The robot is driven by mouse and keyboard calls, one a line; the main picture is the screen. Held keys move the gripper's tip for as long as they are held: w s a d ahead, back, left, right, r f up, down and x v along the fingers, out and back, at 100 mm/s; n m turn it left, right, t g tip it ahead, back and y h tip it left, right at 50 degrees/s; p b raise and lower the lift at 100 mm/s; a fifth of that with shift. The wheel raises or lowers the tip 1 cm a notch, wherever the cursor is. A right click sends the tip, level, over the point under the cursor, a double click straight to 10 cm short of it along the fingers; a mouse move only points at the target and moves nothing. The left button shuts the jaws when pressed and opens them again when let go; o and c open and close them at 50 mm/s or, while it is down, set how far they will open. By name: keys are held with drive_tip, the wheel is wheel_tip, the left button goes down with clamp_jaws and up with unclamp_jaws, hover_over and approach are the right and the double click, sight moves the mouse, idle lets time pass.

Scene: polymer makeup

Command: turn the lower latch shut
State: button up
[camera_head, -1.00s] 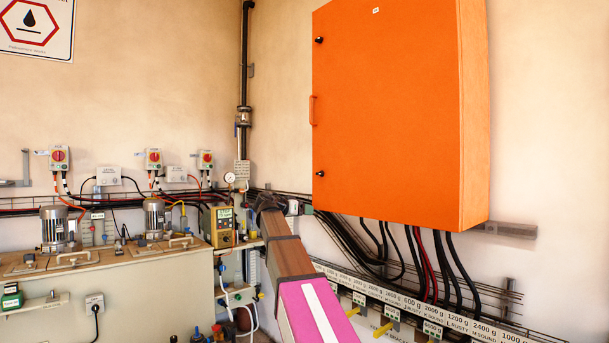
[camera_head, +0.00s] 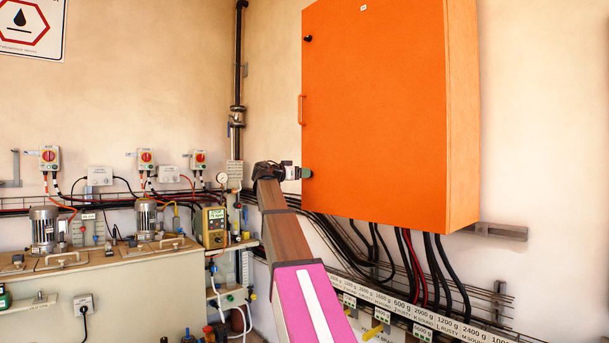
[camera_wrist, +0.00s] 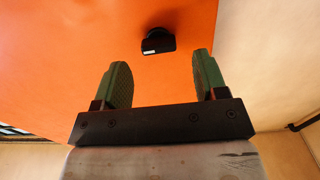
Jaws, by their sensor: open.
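The lower latch (camera_wrist: 158,41) is a small black knob with a white mark on the orange cabinet door. In the wrist view it lies just beyond my fingertips, roughly midway between them and not touching either. My gripper (camera_wrist: 162,59) is open, with two green pads spread apart and nothing between them. In the head view my gripper (camera_head: 306,173) is at the lower left edge of the orange cabinet (camera_head: 375,120), and its green finger hides the lower latch.
The upper latch (camera_head: 308,38) and a door handle (camera_head: 301,109) are higher on the cabinet's left edge. Black cables (camera_head: 440,270) hang below the cabinet. A bench with motors (camera_head: 45,225) stands at the left.

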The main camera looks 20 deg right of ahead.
drive_tip(key=shift+x, duration=1.35)
drive_tip(key=shift+c, duration=0.3)
drive_tip(key=c, duration=0.9)
drive_tip(key=shift+o, duration=0.2)
